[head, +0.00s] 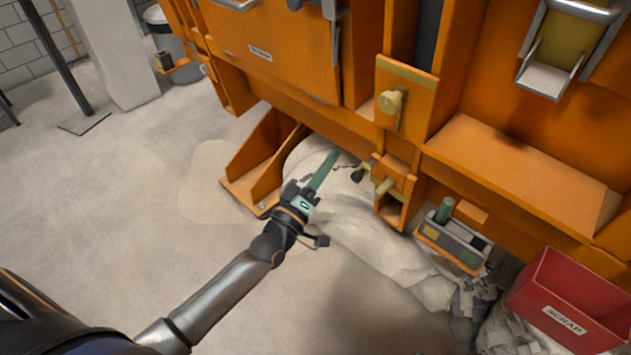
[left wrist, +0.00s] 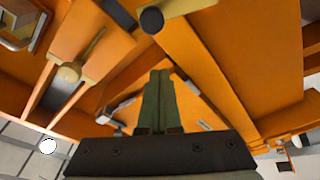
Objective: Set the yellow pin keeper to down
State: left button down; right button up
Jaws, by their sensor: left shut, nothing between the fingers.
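A pale yellow knob (head: 390,101) sits in the upper part of an upright slot in an orange plate. A yellow pin (head: 385,186) sticks out of an orange bracket below it. I cannot tell for sure which one is the pin keeper. A yellowish knob on a slotted plate also shows in the left wrist view (left wrist: 68,72). My left gripper (head: 334,155) has green fingers, shut and empty, left of the bracket and below the plate, touching neither yellow part. The fingers (left wrist: 160,75) point up in the left wrist view. My right gripper is out of view.
A small black knob (head: 358,174) is between my fingers and the bracket. A grey tray (head: 455,244) with a green peg and a red scrap bin (head: 570,300) stand at the right. An orange ledge (head: 520,165) juts out above them.

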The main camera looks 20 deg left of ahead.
aim_at(356, 178)
pick_arm(q)
jog(key=d+f, duration=0.2)
jog(key=d, duration=0.1)
jog(key=shift+s+d+f, duration=0.1)
jog(key=shift+s, duration=0.1)
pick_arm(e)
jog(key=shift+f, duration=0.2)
pick_arm(q)
jog(key=shift+s+d+m, duration=0.1)
jog(key=shift+d+m, duration=0.2)
jog(key=shift+m, duration=0.3)
